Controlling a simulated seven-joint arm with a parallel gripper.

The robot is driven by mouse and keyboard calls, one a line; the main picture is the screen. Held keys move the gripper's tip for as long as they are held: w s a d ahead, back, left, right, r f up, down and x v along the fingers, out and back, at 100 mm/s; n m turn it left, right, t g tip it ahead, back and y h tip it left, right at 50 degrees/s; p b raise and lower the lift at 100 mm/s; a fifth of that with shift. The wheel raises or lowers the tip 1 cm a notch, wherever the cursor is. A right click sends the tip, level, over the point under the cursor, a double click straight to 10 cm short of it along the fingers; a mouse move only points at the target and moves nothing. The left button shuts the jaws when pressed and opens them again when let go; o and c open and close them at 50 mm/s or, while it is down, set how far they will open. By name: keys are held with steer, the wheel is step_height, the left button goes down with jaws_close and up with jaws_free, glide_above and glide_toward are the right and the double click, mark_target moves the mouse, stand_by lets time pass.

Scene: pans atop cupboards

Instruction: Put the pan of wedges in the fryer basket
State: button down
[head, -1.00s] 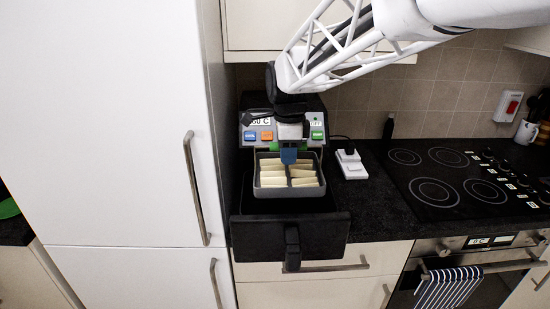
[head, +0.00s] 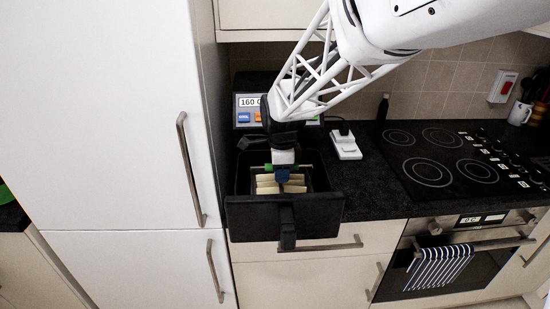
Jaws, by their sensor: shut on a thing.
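The pan of wedges (head: 267,187) shows inside the open fryer basket, with its pale wedges facing up. The fryer basket (head: 258,219) is a black drawer pulled out, with its handle at the front. My gripper (head: 283,176) reaches down from above and is shut on the pan, over its middle. The gripper and the basket's front wall hide parts of the pan. I cannot tell whether the pan touches the basket floor.
The fryer's panel (head: 247,105) reads 160 C behind my arm. A tall white cupboard (head: 100,120) stands close on the left. A white socket block (head: 345,144) and a black hob (head: 440,160) are on the right. Dark worktop between is free.

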mark_target(281, 186)
steer(key=shift+f, duration=1.9)
steer(key=c, duration=1)
jaws_free()
steer(key=shift+c, duration=0.2)
steer(key=shift+r, duration=6)
steer(key=shift+s, duration=0.1)
